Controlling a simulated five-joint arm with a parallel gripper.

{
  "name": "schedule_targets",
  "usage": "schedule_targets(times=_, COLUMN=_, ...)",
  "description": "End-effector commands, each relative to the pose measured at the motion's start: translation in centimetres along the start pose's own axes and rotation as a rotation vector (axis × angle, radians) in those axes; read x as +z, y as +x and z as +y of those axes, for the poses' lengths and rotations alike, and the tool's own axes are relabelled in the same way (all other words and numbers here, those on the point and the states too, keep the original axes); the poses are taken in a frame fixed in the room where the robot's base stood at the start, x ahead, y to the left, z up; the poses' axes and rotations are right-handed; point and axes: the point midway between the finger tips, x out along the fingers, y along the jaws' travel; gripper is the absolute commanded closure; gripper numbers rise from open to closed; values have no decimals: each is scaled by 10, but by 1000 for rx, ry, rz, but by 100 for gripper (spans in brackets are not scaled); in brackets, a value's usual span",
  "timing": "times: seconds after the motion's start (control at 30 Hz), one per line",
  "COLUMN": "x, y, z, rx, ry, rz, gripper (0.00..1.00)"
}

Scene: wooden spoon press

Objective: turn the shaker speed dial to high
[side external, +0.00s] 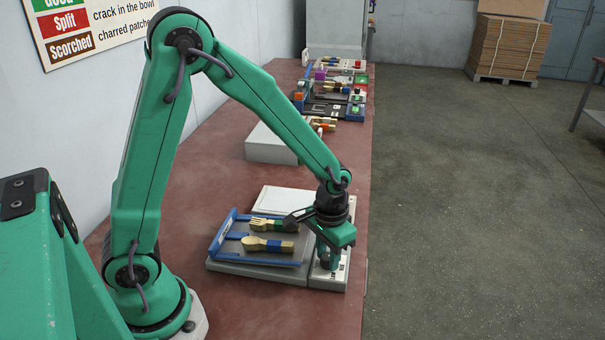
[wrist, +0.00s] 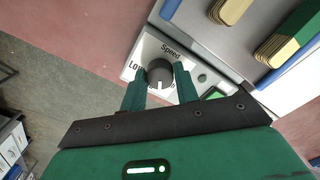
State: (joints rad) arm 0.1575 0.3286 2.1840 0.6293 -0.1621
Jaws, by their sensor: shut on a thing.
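The speed dial (wrist: 161,74) is a dark round knob on the white control panel (wrist: 140,53), under the printed word "Speed". "LOW" is printed at its left; more lettering below is partly covered by my fingers. A pale mark on the knob points toward the bottom of the wrist view. My gripper (wrist: 159,72) is shut on the dial, one finger on each side. In the side view my gripper (side external: 329,262) points down at the shaker's panel (side external: 340,279). The dial is hidden there. The shaker tray (side external: 213,247) has blue edges.
A wooden fork (side external: 268,224) and a wooden spoon (side external: 265,244) lie on the tray close to my gripper. A green button (wrist: 214,94) sits beside the dial. A white box (side external: 270,146) and several tools stand farther back. The table edge is just right of the panel.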

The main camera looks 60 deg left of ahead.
Motion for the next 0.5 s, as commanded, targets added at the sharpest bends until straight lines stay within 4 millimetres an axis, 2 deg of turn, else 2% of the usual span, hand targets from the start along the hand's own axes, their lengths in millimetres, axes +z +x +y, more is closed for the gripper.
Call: schedule_targets(times=0.5, x=0, y=-1, z=0, rx=0, ry=-426, rz=1, gripper=92)
